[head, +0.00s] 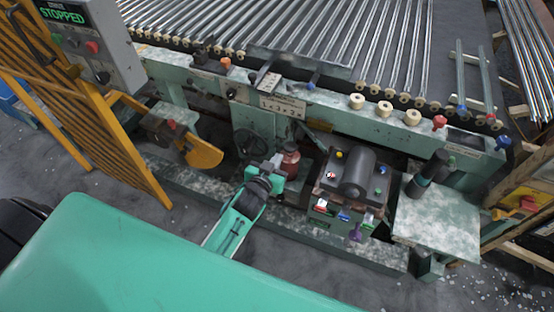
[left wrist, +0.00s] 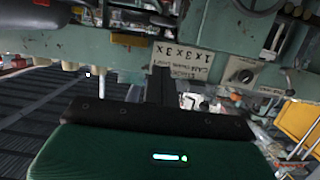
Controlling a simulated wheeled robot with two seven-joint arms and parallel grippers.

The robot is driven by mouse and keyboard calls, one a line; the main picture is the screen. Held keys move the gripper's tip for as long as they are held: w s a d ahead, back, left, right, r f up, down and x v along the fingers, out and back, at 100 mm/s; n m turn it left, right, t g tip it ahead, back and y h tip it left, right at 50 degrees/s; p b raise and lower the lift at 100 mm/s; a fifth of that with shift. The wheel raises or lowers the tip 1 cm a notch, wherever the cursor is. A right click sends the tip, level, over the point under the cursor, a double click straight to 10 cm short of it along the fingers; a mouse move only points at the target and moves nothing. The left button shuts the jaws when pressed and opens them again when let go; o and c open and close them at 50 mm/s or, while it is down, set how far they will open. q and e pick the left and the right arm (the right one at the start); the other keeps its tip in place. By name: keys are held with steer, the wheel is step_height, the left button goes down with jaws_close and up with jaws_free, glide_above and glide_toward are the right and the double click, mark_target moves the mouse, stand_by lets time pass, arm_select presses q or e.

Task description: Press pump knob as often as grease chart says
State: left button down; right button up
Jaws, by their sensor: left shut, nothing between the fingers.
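A pale chart plate (head: 282,104) is fixed to the green machine rail; its large line seems to read 1x 3x 3x, also in the left wrist view (left wrist: 190,68), where smaller lettering is too blurred to read surely. A dark red, rounded pot (head: 290,160) stands below the plate and looks like the grease pump; its knob is not clearly distinguishable. My left gripper (head: 277,163) is shut and empty just left of the pot; I cannot tell whether they touch. Its dark fingers (left wrist: 162,84) point toward the rail in the left wrist view. My right gripper is not in view.
A box with coloured caps and a dark cylinder (head: 356,172) stands right of the pot. A control panel (head: 92,42) reads STOPPED. A yellow slatted guard (head: 85,110) stands left. Glass tubes (head: 330,45) lie across the machine. Shards litter the floor at lower right.

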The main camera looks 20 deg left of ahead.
mark_target(289, 147)
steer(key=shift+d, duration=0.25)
arm_select(q)
steer(key=shift+d+r+p, duration=0.2)
steer(key=shift+r+p, duration=0.15)
steer(key=shift+r, duration=0.65)
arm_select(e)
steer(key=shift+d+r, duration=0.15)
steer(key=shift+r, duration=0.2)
arm_select(q)
steer(key=shift+w, duration=0.1)
